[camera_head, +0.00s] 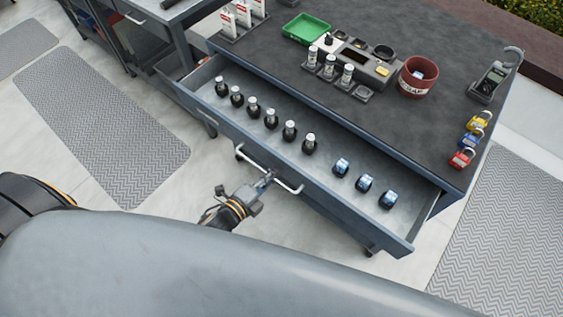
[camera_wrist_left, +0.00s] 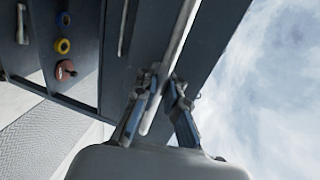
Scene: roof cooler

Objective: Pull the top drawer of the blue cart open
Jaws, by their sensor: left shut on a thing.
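The blue cart with a dark top (camera_head: 440,120) stands at the upper right of the head view. Its top drawer (camera_head: 345,190) is pulled out, and its grey inside shows. A row of dark bottles with silver caps and several blue-topped ones stands in it. A pale bar handle (camera_head: 291,188) is on the drawer front. My left gripper (camera_head: 266,181) is shut on this handle. In the left wrist view the handle (camera_wrist_left: 178,40) runs between the two fingers (camera_wrist_left: 162,92). My right gripper is not in view.
On the cart top are a green tray (camera_head: 306,28), a red tub (camera_head: 418,77), a grey organiser with bottles (camera_head: 365,65) and coloured padlocks (camera_head: 470,138). Another bench (camera_head: 160,30) stands at the upper left. Grey mats (camera_head: 100,125) lie on the pale floor.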

